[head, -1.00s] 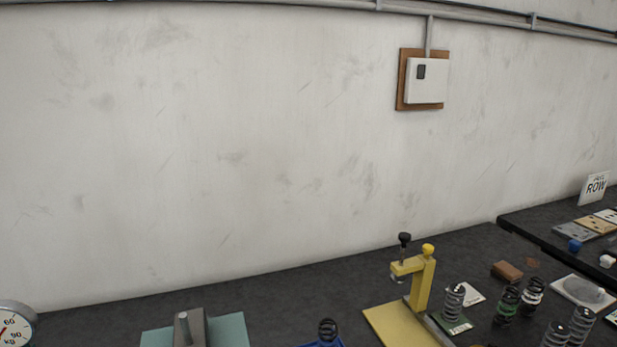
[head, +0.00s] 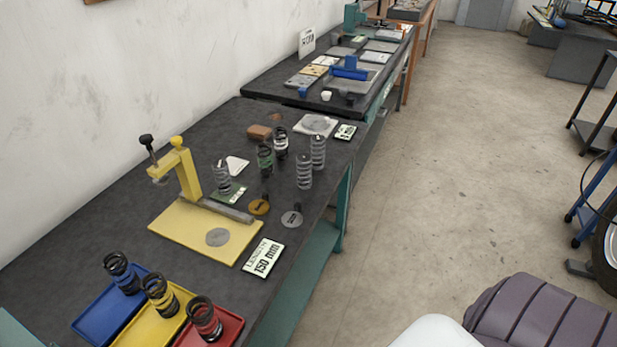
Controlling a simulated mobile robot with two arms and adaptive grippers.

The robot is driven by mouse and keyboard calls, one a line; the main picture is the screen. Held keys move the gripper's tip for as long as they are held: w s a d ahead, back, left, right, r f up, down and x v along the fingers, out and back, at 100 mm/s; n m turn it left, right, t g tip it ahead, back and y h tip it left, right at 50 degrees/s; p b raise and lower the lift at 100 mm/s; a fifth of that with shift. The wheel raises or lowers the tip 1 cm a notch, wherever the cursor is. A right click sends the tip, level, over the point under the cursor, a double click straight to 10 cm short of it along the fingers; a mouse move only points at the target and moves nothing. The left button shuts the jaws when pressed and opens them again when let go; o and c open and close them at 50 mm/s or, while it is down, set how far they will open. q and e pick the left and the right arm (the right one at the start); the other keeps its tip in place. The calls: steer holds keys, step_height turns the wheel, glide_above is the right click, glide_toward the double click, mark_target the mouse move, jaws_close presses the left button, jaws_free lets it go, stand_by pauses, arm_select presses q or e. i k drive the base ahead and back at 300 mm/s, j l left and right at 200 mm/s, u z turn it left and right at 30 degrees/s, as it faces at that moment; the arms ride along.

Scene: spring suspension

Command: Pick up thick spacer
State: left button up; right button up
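I cannot tell for sure which thing is the thick spacer. Small round pieces lie on the dark bench: an orange disc (head: 258,208) and a grey disc (head: 291,219), each with a dark upright part above it. A flat grey disc (head: 217,237) lies on the yellow base plate (head: 180,222) of a yellow press (head: 189,176). A larger pale grey round piece (head: 315,122) rests on a white plate behind the springs. Neither of my grippers is in view.
Several coil springs (head: 304,172) stand on the bench. Blue (head: 95,318), yellow (head: 140,332) and red (head: 228,330) trays hold dark springs at the front. A "150 mm" card (head: 263,258) lies near the bench edge. Open floor (head: 440,190) is to the right.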

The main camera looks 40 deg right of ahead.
mark_target(258, 207)
steer(key=z, duration=1.05)
